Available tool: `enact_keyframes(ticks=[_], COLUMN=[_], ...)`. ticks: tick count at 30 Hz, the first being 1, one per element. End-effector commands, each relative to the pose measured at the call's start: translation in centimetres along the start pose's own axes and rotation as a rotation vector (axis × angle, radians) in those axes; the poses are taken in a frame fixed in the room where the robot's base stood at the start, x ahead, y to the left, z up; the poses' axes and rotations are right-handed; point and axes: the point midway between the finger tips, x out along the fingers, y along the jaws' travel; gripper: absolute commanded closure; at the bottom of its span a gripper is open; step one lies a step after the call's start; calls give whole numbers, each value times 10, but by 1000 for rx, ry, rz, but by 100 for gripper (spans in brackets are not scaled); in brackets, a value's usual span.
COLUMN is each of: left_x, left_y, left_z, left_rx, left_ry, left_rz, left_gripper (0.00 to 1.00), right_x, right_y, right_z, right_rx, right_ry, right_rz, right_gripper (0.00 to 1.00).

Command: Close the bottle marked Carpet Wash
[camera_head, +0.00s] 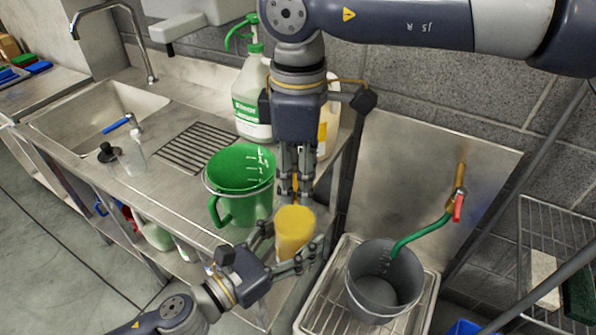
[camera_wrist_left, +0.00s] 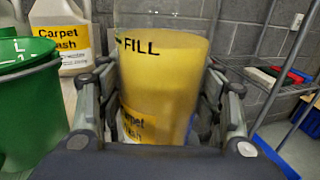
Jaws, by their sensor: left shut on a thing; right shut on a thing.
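The bottle marked Carpet Wash (camera_head: 294,232) stands upright between my left gripper's fingers. It also shows in the left wrist view (camera_wrist_left: 165,85), with yellow liquid up to about the FILL mark, clear wall above and a yellow label low down. My left gripper (camera_head: 287,258) is shut around its lower body. My right gripper (camera_head: 291,180) points down just above the bottle, its fingers shut on a small orange-yellow part (camera_head: 295,187), mostly hidden by the fingers. The bottle's mouth is hidden, and I cannot tell whether that part touches it.
A green jug (camera_head: 240,180) stands left of the bottle on the steel counter. A large white jug with a green pump (camera_head: 252,95) and a Carpet Wash jug (camera_wrist_left: 62,35) stand behind. A grey bucket (camera_head: 383,285) sits on a rack to the right. A clear spray bottle (camera_head: 131,155) is near the sink.

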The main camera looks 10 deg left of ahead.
Motion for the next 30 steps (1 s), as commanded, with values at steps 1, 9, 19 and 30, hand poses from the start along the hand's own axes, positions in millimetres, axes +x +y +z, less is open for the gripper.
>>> enact_keyframes(ticks=[1, 9, 19, 30], left_x=[0, 0, 0, 0], left_y=[-3, -4, -2, -1], left_z=[2, 2, 2, 2], left_rx=[5, 5, 4, 2], left_ry=[-5, -5, -5, -5], left_rz=[-9, -9, -6, -3], left_gripper=[100, 100, 100, 100], right_x=[-2, -2, -1, -24], right_y=[2, 3, 2, 2], right_z=[-1, 0, 0, 0], right_rx=[21, 31, 29, 29], right_ry=[5, 5, 2, 2], right_rz=[7, 8, 5, 6], right_gripper=[72, 72, 45, 45])
